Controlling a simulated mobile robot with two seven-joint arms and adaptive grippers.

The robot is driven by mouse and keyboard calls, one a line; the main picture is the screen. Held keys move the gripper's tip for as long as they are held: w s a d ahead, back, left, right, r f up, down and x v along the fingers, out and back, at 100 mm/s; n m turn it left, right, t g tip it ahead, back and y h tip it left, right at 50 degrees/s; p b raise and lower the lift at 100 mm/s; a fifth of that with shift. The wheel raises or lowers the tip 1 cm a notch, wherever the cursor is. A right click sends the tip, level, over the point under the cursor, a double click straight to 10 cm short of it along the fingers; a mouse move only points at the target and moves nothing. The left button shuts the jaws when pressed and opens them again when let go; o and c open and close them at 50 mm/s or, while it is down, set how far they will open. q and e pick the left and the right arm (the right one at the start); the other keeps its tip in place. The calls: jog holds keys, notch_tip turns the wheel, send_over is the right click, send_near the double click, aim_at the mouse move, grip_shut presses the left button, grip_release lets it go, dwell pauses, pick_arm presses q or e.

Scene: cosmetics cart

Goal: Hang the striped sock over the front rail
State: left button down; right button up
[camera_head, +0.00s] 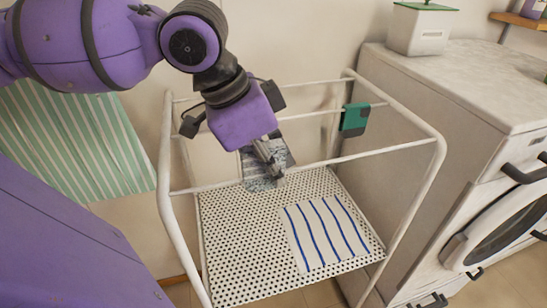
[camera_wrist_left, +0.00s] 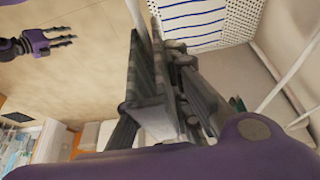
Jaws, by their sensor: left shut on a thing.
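The grey, faintly striped sock (camera_head: 257,182) is held in my left gripper (camera_head: 268,158) at the wire-frame cart's near top rail (camera_head: 370,153). The gripper is shut on it, and the sock spreads out on both sides of the fingers. In the left wrist view the sock (camera_wrist_left: 140,75) shows as a grey-green striped cloth beside the dark fingers (camera_wrist_left: 185,95). The white rail (camera_wrist_left: 138,22) runs up to it there. I cannot tell whether the sock lies over the rail or only in front of it. My right gripper (camera_wrist_left: 60,43) shows small at the left wrist view's upper left, away from the cart.
A white cloth with blue stripes (camera_head: 325,232) lies flat on the perforated shelf (camera_head: 240,265). A green block (camera_head: 354,119) is on the cart's far side rail. A washing machine (camera_head: 450,110) stands close on the right. A green-striped cloth (camera_head: 75,140) hangs at the left.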

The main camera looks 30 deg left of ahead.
aim_at(273, 143)
pick_arm(q)
jog(key=shift+f, duration=2.55)
jog(key=c, duration=1.6)
grip_release()
jog(key=shift+o, duration=0.2)
notch_tip(273, 143, up, 10)
